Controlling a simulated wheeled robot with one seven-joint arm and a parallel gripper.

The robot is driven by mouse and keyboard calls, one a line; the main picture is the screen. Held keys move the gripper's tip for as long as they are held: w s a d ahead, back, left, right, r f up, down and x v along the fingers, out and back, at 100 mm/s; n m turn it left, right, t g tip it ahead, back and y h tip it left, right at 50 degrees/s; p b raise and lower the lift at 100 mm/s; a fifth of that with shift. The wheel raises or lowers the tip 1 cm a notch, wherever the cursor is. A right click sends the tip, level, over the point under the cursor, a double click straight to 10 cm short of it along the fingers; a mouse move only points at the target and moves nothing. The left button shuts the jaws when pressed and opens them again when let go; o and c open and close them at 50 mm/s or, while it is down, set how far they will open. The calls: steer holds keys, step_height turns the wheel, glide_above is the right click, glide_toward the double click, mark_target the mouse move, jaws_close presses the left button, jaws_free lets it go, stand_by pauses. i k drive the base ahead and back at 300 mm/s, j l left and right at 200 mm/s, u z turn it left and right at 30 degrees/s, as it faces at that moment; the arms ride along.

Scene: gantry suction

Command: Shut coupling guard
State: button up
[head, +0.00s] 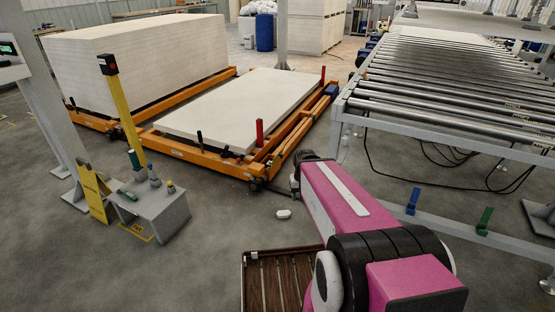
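I cannot pick out a coupling guard with certainty in the head view. An orange frame (196,154) carries a pale flat board (245,108), with a red upright piece (259,133) at its near corner. My magenta arm reaches from the lower right toward this corner. Its dark far end is close to the frame's near right side in the picture. My gripper cannot be made out there; the arm hides what lies behind and below it.
A roller conveyor (450,85) fills the upper right, with loose cables below. A small white object (283,214) lies on the floor. A brown slatted tray (262,256) is at the bottom.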

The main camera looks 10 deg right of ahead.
mark_target(279, 155)
steer(key=l+u, duration=0.2)
steer(key=l, duration=0.55)
steer(key=l+u, duration=0.25)
steer(key=l, duration=0.45)
steer(key=j+z, duration=0.1)
steer(key=j, duration=0.6)
steer(key=i+j, duration=0.3)
steer(key=i+j+z, duration=0.15)
steer(key=j, duration=0.25)
steer(key=i+j, duration=0.35)
steer(key=i+z, duration=0.15)
steer(key=i, duration=0.45)
